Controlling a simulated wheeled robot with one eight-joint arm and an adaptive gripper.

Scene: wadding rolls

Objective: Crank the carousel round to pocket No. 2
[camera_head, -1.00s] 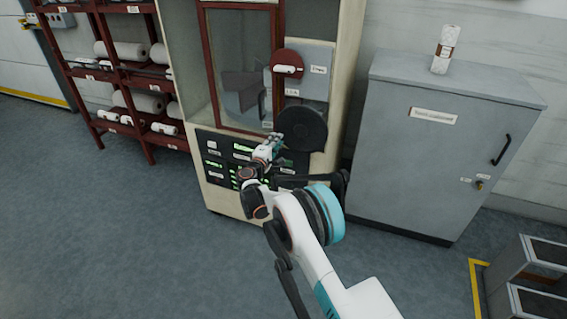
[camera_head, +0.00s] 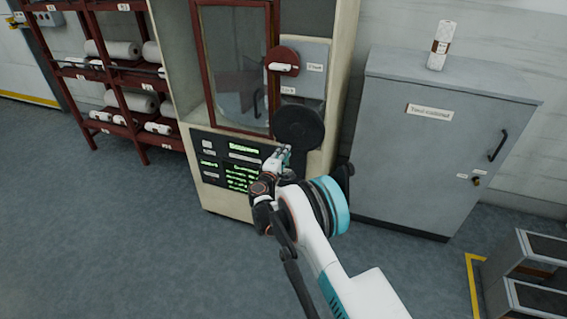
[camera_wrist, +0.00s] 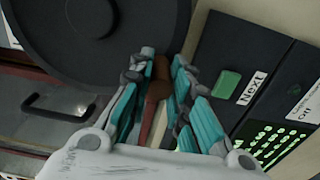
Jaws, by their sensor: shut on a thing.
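The carousel cabinet (camera_head: 232,213) is a cream machine with a red-framed glass door (camera_head: 233,60). A dark round crank wheel (camera_head: 299,127) is on its front, right of the door; it fills the upper left of the wrist view (camera_wrist: 70,35). My gripper (camera_head: 283,153) is at the wheel's lower left edge. In the wrist view my gripper (camera_wrist: 163,62) has its teal fingers shut on both sides of a brown crank handle (camera_wrist: 158,78) by the wheel's rim. The handle is hidden in the head view. No pocket number is readable.
A black panel with lit green text (camera_head: 238,176) is left of my gripper; its green button (camera_wrist: 227,84) is labelled "Next". A red disc with a white handle (camera_head: 283,66) sits above the wheel. A grey cupboard (camera_head: 420,150) stands right, a red rack (camera_head: 118,80) left.

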